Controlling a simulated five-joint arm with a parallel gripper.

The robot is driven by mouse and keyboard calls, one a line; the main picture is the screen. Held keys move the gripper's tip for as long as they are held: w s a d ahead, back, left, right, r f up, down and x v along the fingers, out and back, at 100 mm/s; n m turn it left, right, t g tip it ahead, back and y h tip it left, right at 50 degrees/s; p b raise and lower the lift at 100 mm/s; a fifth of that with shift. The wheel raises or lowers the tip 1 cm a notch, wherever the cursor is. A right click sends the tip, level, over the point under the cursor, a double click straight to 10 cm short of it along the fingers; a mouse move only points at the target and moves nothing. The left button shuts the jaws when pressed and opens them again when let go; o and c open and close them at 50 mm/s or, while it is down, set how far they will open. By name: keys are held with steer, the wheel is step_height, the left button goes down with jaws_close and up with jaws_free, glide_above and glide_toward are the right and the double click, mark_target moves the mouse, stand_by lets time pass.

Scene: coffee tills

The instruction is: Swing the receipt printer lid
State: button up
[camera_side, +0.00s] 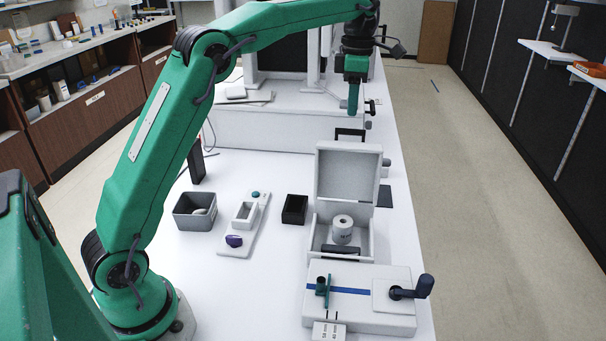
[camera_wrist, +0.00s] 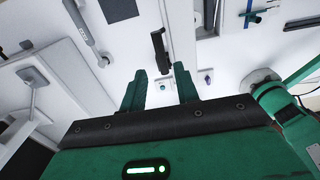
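The receipt printer is a white box (camera_side: 367,235) with its lid (camera_side: 346,177) standing up, open. A white paper roll (camera_side: 342,236) stands inside it. A black handle-like bracket (camera_side: 350,134) shows at the lid's top edge. My gripper (camera_side: 353,112) points down above and behind the lid, apart from it. In the wrist view my gripper (camera_wrist: 160,76) has its two green fingers apart with nothing held between them. A dark bar (camera_wrist: 159,52) shows just beyond the fingertips; I cannot tell whether it is the lid's bracket.
In front of the printer is a white block with a blue strip and dark crank (camera_side: 424,286). To the left are a small black box (camera_side: 294,209), a white tray with a purple piece (camera_side: 234,240) and a grey bin (camera_side: 195,211). A white raised unit (camera_side: 262,128) stands behind.

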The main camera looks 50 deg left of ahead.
mark_target(350, 145)
step_height(350, 145, down, 6)
steer(key=shift+s+d+f, duration=0.1)
jaws_close()
steer(key=shift+s+d+r, duration=0.15)
steer(key=shift+s+d, duration=0.6)
steer(key=shift+s+d+r, duration=0.1)
steer(key=shift+s+d, duration=0.65)
steer(key=shift+o, duration=1)
jaws_free()
